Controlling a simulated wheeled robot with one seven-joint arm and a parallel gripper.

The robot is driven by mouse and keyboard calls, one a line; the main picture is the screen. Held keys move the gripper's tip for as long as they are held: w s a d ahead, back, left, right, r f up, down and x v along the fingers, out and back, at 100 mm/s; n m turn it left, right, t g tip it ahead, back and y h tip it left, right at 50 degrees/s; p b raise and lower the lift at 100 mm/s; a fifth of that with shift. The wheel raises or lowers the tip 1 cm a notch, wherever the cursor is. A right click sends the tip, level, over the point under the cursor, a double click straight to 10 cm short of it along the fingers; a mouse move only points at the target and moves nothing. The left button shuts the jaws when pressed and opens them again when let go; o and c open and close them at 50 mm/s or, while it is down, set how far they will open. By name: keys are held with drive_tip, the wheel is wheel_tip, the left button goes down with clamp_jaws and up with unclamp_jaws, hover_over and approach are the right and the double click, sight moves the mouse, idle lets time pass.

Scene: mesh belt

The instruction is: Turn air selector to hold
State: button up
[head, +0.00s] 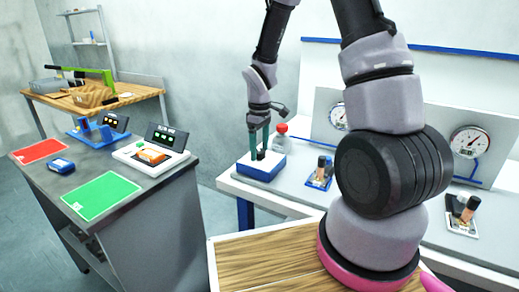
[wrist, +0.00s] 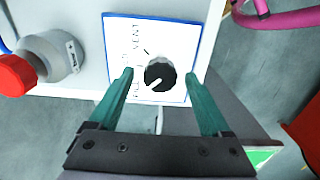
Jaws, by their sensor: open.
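The air selector is a round black knob (wrist: 160,73) with a white pointer line, on a white plate with a blue border (wrist: 177,32). The word VENT reads on the plate; other lettering beside the left finger is partly hidden, so I cannot read it fully. The pointer line slants to the lower left in the wrist view. In the head view the selector's blue-and-white box (head: 261,170) sits at the bench's left end. My gripper (wrist: 159,75) is open, its green fingers on either side of the knob with gaps visible. It also shows above the box in the head view (head: 259,155).
Small devices (head: 320,175) and gauges (head: 470,141) are further right. A grey table (head: 150,195) with mats and devices stands left.

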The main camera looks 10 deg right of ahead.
drive_tip(key=shift+f, duration=0.2)
clamp_jaws()
drive_tip(key=shift+m, duration=0.4)
drive_tip(key=m, duration=0.3)
drive_tip(key=shift+m, duration=0.3)
drive_tip(key=m, duration=0.4)
drive_tip(key=shift+r+m, duration=0.1)
drive_tip(key=shift+m, duration=0.2)
